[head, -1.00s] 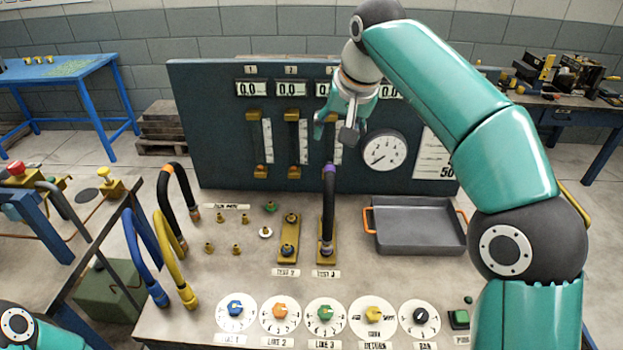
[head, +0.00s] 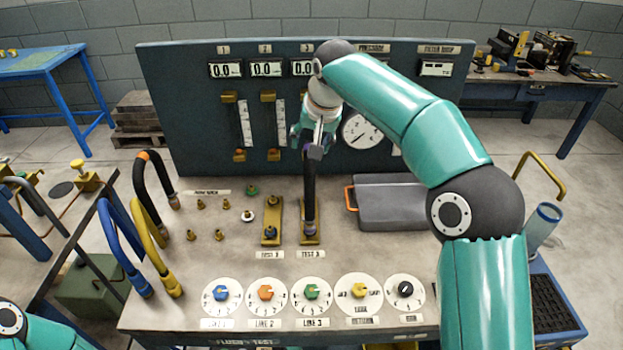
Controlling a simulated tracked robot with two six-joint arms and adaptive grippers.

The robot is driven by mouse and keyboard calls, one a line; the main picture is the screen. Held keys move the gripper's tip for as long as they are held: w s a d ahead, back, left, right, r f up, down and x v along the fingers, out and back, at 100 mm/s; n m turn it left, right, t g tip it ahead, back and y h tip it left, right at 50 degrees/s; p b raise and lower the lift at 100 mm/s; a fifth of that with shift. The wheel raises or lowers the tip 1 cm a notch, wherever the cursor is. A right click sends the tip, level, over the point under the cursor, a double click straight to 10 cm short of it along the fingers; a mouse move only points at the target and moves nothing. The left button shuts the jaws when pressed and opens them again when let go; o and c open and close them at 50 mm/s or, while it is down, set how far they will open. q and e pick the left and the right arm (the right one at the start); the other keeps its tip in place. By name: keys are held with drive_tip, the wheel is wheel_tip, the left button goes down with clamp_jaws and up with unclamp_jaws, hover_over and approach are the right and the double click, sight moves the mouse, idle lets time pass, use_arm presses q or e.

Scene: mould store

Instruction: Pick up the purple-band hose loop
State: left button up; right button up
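The purple-band hose loop (head: 310,190) is black and stands upright at the brass TEST 3 plate (head: 311,238), in front of the gauge panel. We see it nearly edge-on, and its top with the purple band is mostly hidden by my gripper. My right gripper (head: 308,143) is at the top of this loop, with its fingers pointing down around or just in front of it. Whether the fingers touch or grip the hose is not clear. My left gripper is out of view; only part of my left arm shows at the lower left corner.
Orange-band black (head: 147,200), blue (head: 118,245) and yellow (head: 150,245) hose loops stand at the left of the bench. A grey tray (head: 392,212) with an orange handle lies right of TEST 3. The gauge panel (head: 190,150) stands close behind. Several dials line the front.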

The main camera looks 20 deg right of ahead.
drive_tip(key=x, duration=0.3)
drive_tip(key=shift+w+f, duration=0.1)
drive_tip(key=shift+f, duration=0.3)
clamp_jaws()
